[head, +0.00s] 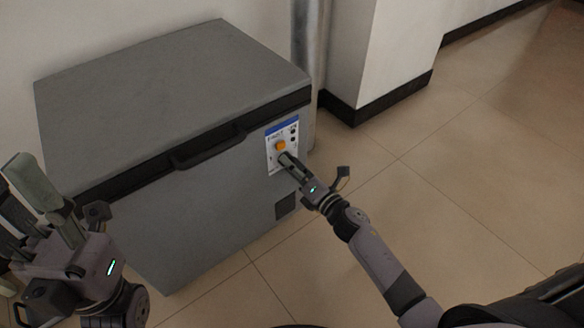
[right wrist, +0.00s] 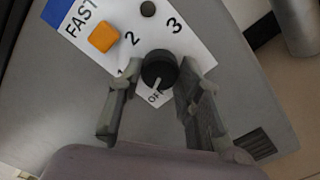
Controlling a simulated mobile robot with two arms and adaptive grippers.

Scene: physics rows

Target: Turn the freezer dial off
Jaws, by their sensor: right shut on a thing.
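The grey chest freezer (head: 190,190) stands against the wall with its lid down. Its white control panel (head: 271,158) is at the right end of the front. The dark round dial (right wrist: 158,68) shows in the right wrist view, with labels 1, 2, 3 and OFF around it. A pale mark on its lower side points towards OFF. My right gripper (head: 286,158) is at the panel, and its fingers (right wrist: 160,72) are shut on the dial from both sides. In the head view the gripper hides the dial. My left gripper (head: 48,205) is at the lower left, away from the panel; its opening is unclear.
An orange switch (right wrist: 103,37) marked FAST sits close to the dial; it also shows in the head view (head: 280,146). A black lid handle (head: 207,148) juts from the freezer's front. A white pillar (head: 380,50) stands behind. The tiled floor (head: 440,190) on the right is clear.

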